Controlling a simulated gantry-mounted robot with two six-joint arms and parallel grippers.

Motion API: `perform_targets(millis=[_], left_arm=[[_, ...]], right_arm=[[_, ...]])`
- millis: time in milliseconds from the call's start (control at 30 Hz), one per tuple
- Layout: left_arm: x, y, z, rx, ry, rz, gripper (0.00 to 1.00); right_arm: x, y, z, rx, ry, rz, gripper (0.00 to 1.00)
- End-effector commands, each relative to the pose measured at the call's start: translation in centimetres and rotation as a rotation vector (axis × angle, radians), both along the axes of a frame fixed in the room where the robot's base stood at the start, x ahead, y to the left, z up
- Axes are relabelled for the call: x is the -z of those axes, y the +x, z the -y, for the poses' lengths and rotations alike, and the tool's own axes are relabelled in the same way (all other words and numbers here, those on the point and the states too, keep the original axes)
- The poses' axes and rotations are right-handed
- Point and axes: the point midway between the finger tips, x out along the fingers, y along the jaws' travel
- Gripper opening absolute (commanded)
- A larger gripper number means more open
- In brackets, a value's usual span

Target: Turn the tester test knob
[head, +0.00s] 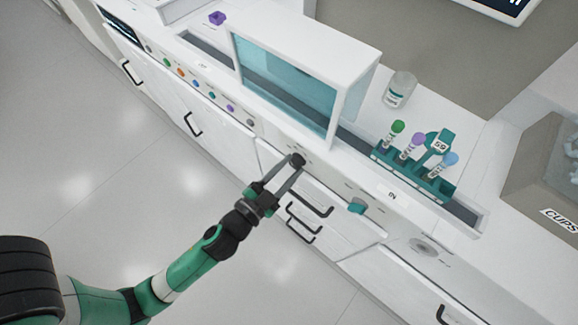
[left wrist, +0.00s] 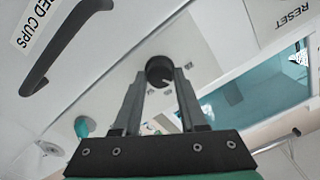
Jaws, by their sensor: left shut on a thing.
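The test knob (head: 297,159) is a small dark round knob on the white front panel of the tester, below the glass-fronted box. In the left wrist view the black knob (left wrist: 160,72) sits between the fingertips, with a light pointer mark on its face. My left gripper (head: 292,166) reaches it from the lower left and is shut on the knob, one finger on each side. The same gripper (left wrist: 160,78) shows closely in the left wrist view. My right gripper is in neither view.
The tester's glass-fronted box (head: 285,75) stands above the knob. A teal rack (head: 405,170) with several capped tubes is to its right, near a clear bottle (head: 399,89). Drawer handles (head: 310,198) lie just below the gripper. A teal knob (head: 357,206) is further right.

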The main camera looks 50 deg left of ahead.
Motion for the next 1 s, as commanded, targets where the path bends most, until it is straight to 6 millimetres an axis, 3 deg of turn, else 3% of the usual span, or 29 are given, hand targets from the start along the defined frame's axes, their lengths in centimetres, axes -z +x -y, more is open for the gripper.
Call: perform_targets(millis=[300, 767, 800, 933, 1000], left_arm=[[0.06, -0.02, -0.03, 0.0, 0.112, -0.025, 0.0], [0.11, -0.01, -0.02, 0.0, 0.125, -0.028, 0.0], [0.11, -0.01, -0.02, 0.0, 0.125, -0.028, 0.47], [0.09, -0.01, -0.02, 0.0, 0.125, -0.028, 0.7], [0.08, -0.01, -0.01, -0.001, 0.125, -0.027, 0.71]], right_arm=[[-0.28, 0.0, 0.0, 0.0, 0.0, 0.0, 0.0], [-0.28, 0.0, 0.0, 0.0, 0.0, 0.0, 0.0], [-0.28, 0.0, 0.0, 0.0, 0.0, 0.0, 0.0], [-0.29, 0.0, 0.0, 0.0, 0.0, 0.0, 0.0], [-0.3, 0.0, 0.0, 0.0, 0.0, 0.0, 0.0]])
